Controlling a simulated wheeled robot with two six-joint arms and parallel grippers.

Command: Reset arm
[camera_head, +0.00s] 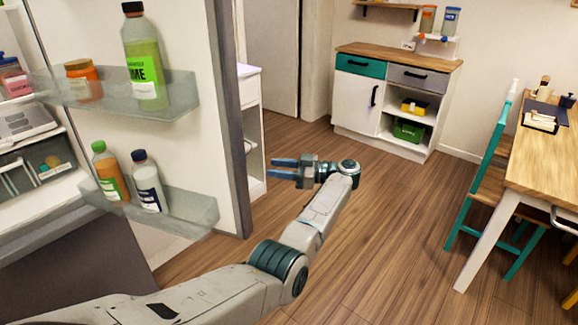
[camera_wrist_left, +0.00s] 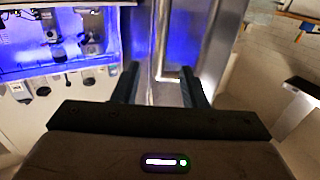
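My left arm reaches from the lower left across the head view. Its left gripper (camera_head: 277,168) is held in the air past the edge of the open fridge door (camera_head: 215,160), fingers pointing left. The two blue-grey fingers are apart with nothing between them. The wrist view also shows the spread, empty left gripper (camera_wrist_left: 160,82) in front of a metallic upright panel (camera_wrist_left: 165,50). My right gripper is in neither view.
The door's shelves hold a green bottle (camera_head: 143,62), an orange jar (camera_head: 83,80) and smaller bottles (camera_head: 148,182). A white cabinet (camera_head: 360,103) stands at the back. A wooden table (camera_head: 545,150) and teal chair (camera_head: 480,195) stand right. Open floor (camera_head: 400,230) lies between.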

